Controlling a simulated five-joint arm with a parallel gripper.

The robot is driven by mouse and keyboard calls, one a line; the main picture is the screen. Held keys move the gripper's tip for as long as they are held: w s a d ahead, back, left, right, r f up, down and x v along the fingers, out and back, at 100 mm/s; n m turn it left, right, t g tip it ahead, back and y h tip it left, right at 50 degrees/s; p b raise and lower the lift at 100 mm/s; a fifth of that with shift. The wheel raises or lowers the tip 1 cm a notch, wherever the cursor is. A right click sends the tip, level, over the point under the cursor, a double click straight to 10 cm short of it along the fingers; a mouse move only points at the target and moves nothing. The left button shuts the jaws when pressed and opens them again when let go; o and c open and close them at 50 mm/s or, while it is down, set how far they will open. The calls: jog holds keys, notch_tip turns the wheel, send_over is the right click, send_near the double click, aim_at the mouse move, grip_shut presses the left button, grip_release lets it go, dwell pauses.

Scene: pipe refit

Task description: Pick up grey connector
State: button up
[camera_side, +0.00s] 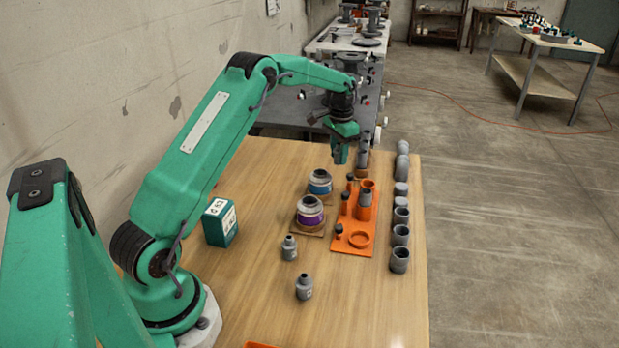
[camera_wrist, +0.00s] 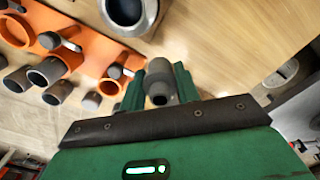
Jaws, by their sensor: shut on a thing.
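My gripper (camera_wrist: 159,88) is shut on a grey connector (camera_wrist: 158,72), a short hollow cylinder between its two green fingers in the wrist view. In the side view my gripper (camera_side: 340,156) is over the far part of the wooden table, beyond the orange fixture (camera_side: 347,243). The held connector cannot be made out clearly there. Several other grey pipe pieces (camera_side: 400,261) stand in a row along the table's right side.
Two grey cans, one with a purple band (camera_side: 310,215) and one with a blue band (camera_side: 320,186), stand left of the fixture. Two small grey bottles (camera_side: 304,288) and a teal box (camera_side: 221,223) are nearer. The front right table area is clear.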

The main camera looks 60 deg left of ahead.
jog(key=d+r, duration=0.1)
jog(key=d, duration=0.1)
jog(key=d+r, duration=0.2)
jog(key=d, duration=0.1)
jog(key=shift+s+d+r, duration=0.1)
jog(key=shift+d+r, duration=0.1)
jog(key=shift+d, duration=0.1)
dwell(0.4)
jog(key=s, duration=2.6)
jog(key=shift+s+a, duration=0.35)
jog(key=s+a+f, duration=0.1)
jog(key=a+f, duration=0.1)
jog(key=a, duration=0.1)
jog(key=s+a+f, duration=0.1)
jog(key=a+f, duration=0.1)
jog(key=a, duration=0.2)
jog(key=s+a+f, duration=0.2)
jog(key=a, duration=0.2)
jog(key=shift+f, duration=2.4)
jog(key=shift+f, duration=0.1)
